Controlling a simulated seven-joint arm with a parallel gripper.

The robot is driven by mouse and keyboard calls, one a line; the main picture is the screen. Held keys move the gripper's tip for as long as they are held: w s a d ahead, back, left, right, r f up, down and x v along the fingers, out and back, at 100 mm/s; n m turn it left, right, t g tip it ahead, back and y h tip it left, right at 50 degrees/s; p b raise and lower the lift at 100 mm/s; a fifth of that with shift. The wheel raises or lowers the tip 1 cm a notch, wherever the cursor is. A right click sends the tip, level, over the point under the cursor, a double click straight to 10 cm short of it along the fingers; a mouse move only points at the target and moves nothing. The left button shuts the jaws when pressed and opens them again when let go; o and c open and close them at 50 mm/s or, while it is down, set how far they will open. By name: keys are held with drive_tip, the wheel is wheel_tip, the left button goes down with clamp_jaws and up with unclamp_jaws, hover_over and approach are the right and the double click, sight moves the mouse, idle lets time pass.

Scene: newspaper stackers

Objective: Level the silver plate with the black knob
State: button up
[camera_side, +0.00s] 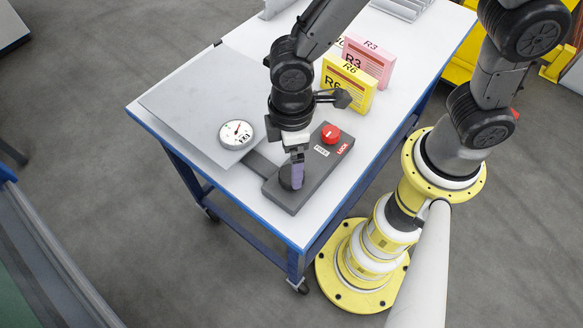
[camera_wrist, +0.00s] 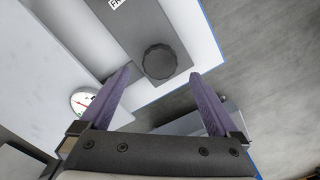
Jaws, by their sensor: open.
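The silver plate (camera_side: 180,103) lies at the left of the white table, with a round gauge (camera_side: 236,134) at its front corner. A grey control box (camera_side: 318,178) stands to its right. The black knob (camera_side: 285,180) is on the near end of the box, partly hidden by my gripper (camera_side: 297,176). In the wrist view the black knob (camera_wrist: 159,62) is centred ahead of and between the two purple fingers of my gripper (camera_wrist: 162,80). The fingers are open and apart from the knob in that view. The gauge also shows in the wrist view (camera_wrist: 82,100), its needle hard to read.
A red knob (camera_side: 330,133) sits at the far end of the box beside a LOCK label. A yellow R6 block (camera_side: 347,86) and a pink R3 block (camera_side: 368,60) stand behind it. The blue table edge (camera_side: 215,195) is close to the box. The table's near corner is clear.

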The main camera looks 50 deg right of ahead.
drive_tip(key=shift+f, duration=2.5)
drive_tip(key=c, duration=1.4)
drive_tip(key=shift+m, duration=0.3)
drive_tip(key=m, duration=0.6)
drive_tip(key=shift+r, duration=0.1)
drive_tip(key=m, duration=0.3)
drive_tip(key=shift+m, duration=2)
